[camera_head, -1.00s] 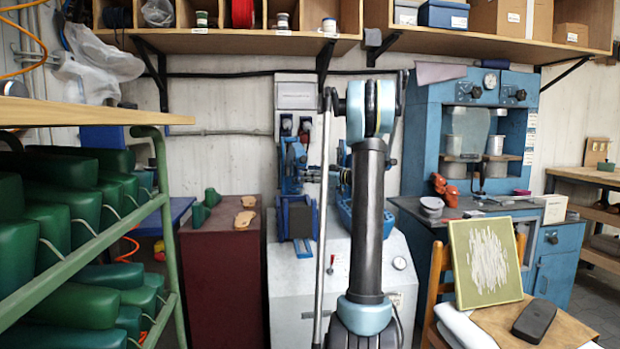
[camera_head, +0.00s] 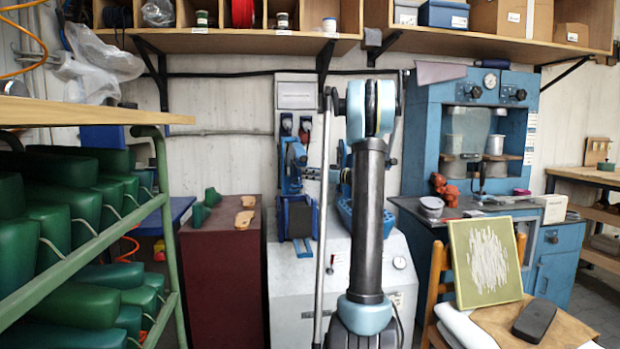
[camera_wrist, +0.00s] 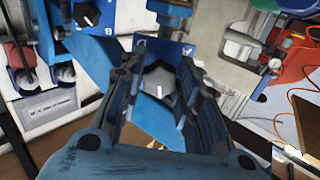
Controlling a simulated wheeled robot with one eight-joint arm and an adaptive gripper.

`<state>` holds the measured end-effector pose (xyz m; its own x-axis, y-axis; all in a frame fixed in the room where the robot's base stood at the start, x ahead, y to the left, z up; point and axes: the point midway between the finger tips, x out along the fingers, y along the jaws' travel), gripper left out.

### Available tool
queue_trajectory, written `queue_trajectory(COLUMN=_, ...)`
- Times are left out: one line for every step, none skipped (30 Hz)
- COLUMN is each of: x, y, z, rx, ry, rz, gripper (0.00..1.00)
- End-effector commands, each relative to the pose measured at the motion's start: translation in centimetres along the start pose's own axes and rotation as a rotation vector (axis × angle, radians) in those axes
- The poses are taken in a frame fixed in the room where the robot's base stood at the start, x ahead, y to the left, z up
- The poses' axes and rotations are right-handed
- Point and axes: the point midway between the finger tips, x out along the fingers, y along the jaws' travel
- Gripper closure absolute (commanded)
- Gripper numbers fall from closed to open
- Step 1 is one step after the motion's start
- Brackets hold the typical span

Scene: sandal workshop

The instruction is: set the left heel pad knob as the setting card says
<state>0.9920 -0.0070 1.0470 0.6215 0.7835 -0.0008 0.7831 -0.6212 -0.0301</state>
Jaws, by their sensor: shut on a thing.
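In the wrist view, my gripper (camera_wrist: 158,92) is shut on a grey knob with a short white mark on its face. The knob (camera_wrist: 159,79) sits in front of a blue plate, between my two fingers. A second dark knob (camera_wrist: 86,12) with a white mark shows on a blue block at the upper left, apart from the fingers. I cannot tell by label which is the left heel pad knob. In the head view, my arm covers part of the blue and white machine (camera_head: 283,268), and the gripper is hard to make out. I cannot identify the setting card.
A green rack (camera_head: 165,215) of lasts stands at the left, beside a dark red cabinet (camera_head: 222,285). A blue press (camera_head: 425,130) stands at the right. A chair (camera_head: 434,275) holding a framed panel (camera_head: 486,262) is in front of it. Shelves (camera_head: 230,42) run overhead.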

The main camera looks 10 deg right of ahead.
Motion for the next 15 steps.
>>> queue_trajectory(x=0.0, y=0.09, z=-0.03, rx=0.042, ry=0.001, rz=0.002, gripper=0.94)
queue_trajectory(x=0.0, y=0.09, z=-0.04, rx=0.071, ry=0.001, rz=0.002, gripper=0.94)
queue_trajectory(x=-0.01, y=0.09, z=-0.04, rx=0.109, ry=0.001, rz=0.002, gripper=0.94)
queue_trajectory(x=-0.01, y=0.1, z=-0.04, rx=0.138, ry=0.001, rz=0.003, gripper=0.94)
queue_trajectory(x=-0.01, y=0.09, z=-0.04, rx=0.166, ry=0.001, rz=0.003, gripper=0.94)
queue_trajectory(x=-0.01, y=0.1, z=-0.04, rx=0.204, ry=0.001, rz=0.003, gripper=0.94)
queue_trajectory(x=-0.01, y=0.1, z=-0.04, rx=0.233, ry=0.001, rz=0.003, gripper=0.94)
queue_trajectory(x=-0.01, y=0.1, z=-0.04, rx=0.262, ry=0.001, rz=0.003, gripper=0.94)
queue_trajectory(x=-0.01, y=0.1, z=-0.05, rx=0.299, ry=0.001, rz=0.003, gripper=0.94)
queue_trajectory(x=-0.01, y=0.1, z=-0.05, rx=0.328, ry=0.001, rz=0.003, gripper=0.94)
queue_trajectory(x=-0.01, y=0.11, z=-0.05, rx=0.357, ry=0.001, rz=0.004, gripper=0.94)
queue_trajectory(x=-0.01, y=0.11, z=-0.05, rx=0.395, ry=0.001, rz=0.004, gripper=0.94)
queue_trajectory(x=-0.01, y=0.11, z=-0.05, rx=0.423, ry=0.001, rz=0.004, gripper=0.94)
queue_trajectory(x=-0.01, y=0.11, z=-0.06, rx=0.452, ry=0.001, rz=0.004, gripper=0.94)
queue_trajectory(x=-0.02, y=0.12, z=-0.06, rx=0.49, ry=0.002, rz=0.004, gripper=0.94)
